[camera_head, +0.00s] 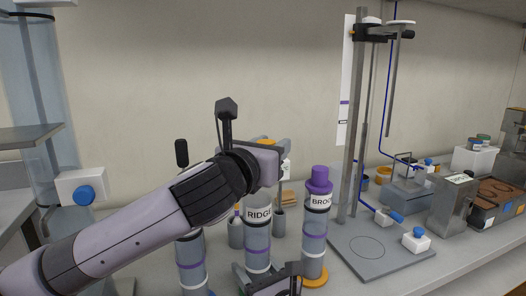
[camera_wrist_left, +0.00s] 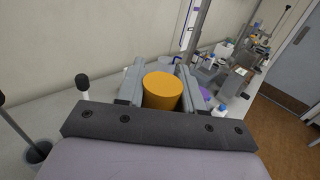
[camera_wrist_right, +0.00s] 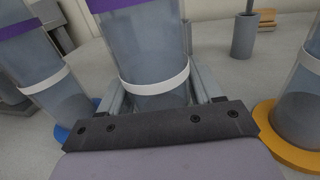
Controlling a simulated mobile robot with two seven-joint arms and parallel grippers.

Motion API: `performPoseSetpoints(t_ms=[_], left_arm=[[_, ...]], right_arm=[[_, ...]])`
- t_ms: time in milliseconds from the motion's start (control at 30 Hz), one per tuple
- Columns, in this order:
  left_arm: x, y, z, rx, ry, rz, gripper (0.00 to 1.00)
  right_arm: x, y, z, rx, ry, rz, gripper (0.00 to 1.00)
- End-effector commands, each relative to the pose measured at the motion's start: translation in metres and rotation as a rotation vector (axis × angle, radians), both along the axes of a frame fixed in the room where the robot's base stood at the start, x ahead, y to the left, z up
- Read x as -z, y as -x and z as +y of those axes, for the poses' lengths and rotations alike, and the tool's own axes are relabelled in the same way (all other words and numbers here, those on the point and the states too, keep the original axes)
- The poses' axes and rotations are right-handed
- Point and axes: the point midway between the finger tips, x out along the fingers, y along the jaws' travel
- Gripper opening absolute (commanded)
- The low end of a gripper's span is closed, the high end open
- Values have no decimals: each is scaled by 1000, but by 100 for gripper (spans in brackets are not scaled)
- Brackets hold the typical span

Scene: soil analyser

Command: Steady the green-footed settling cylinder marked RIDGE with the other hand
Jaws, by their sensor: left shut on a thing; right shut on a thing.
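The settling cylinder marked RIDGE (camera_head: 258,240) stands upright, clear-walled with a purple band and a white band. Its foot is hidden, so its green does not show. My left gripper (camera_head: 268,150) is shut on an orange cap (camera_wrist_left: 161,91) at the top of this cylinder; in the left wrist view the cap sits between the fingers. My right gripper (camera_head: 268,278), low in the head view, is shut around the cylinder's lower body. In the right wrist view the held cylinder (camera_wrist_right: 152,50) stands between the fingers near its white band.
A purple-capped cylinder with a label reading BROO (camera_head: 316,230) and an orange foot (camera_wrist_right: 268,130) stands close on the right. Another cylinder (camera_head: 191,262) with a blue foot (camera_wrist_right: 62,132) stands close on the left. A grey holder (camera_wrist_right: 243,38) is behind. A metal stand (camera_head: 380,262) is farther right.

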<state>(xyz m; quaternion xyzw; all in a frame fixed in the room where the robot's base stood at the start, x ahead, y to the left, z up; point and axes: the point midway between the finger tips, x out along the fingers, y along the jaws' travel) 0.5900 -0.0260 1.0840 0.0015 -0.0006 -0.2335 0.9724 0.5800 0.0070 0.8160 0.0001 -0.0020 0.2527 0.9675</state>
Motion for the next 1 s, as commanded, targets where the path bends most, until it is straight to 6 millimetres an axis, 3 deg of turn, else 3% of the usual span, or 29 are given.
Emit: performPoseSetpoints(t_ms=[33, 800, 1000], left_arm=[[-2, -1, -4, 0, 0, -1, 0], [-29, -16, -57, 1, 0, -1, 0], [-32, -17, -61, 0, 0, -1, 0]], right_arm=[[9, 1, -1, 2, 8, 17, 28], [10, 1, -1, 2, 9, 18, 28], [10, 1, -1, 2, 9, 18, 28]])
